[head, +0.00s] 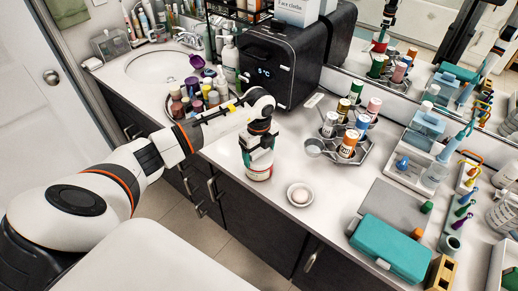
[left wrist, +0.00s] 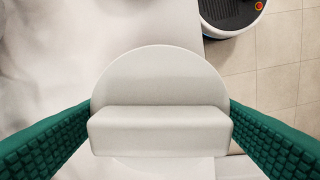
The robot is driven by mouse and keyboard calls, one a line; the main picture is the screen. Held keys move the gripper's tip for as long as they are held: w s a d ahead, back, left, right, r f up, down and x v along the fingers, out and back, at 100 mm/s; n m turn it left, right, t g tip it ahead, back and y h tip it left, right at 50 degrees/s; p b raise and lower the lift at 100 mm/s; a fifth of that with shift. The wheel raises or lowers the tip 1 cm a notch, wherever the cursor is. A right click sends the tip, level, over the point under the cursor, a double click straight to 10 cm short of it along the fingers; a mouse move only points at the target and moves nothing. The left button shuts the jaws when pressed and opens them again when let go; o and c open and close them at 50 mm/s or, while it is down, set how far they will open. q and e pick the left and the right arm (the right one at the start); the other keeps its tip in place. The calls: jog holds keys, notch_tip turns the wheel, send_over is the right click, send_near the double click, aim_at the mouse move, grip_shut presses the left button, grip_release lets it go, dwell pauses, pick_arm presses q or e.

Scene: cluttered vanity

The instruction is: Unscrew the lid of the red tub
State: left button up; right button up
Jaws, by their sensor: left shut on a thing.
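The red tub (head: 259,173) stands upright on the front part of the white counter, with a pale label and red on its side. My left gripper (head: 260,152) points down over its top, and its green fingers hide most of the lid in the head view. In the left wrist view the lid (left wrist: 160,76) is a pale grey disc with a thick straight bar across it. The green finger pads are closed on its left and right sides. The tub's body is hidden beneath the lid there. My right gripper is not in view.
A small white dish (head: 300,194) with a round pale thing sits right of the tub. A hexagonal rack (head: 347,140) of bottles and a black oven-like box (head: 281,62) stand behind. A teal case (head: 394,247) lies at front right. The counter's front edge is close to the tub.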

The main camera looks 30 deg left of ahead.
pick_arm(q)
jog(key=n+p, duration=0.2)
jog(key=n, duration=0.1)
jog(key=shift+r, duration=0.15)
jog(key=shift+n, duration=0.6)
jog(key=shift+f, duration=0.2)
jog(key=shift+s+r+n+p, duration=0.1)
jog(key=shift+r+n+p, duration=0.1)
jog(key=shift+n+p, duration=0.8)
jog(key=shift+n, duration=0.7)
jog(key=shift+f+n+p, duration=0.1)
jog(key=shift+n+p, duration=0.35)
jog(key=shift+n, duration=0.15)
jog(key=shift+f, duration=0.15)
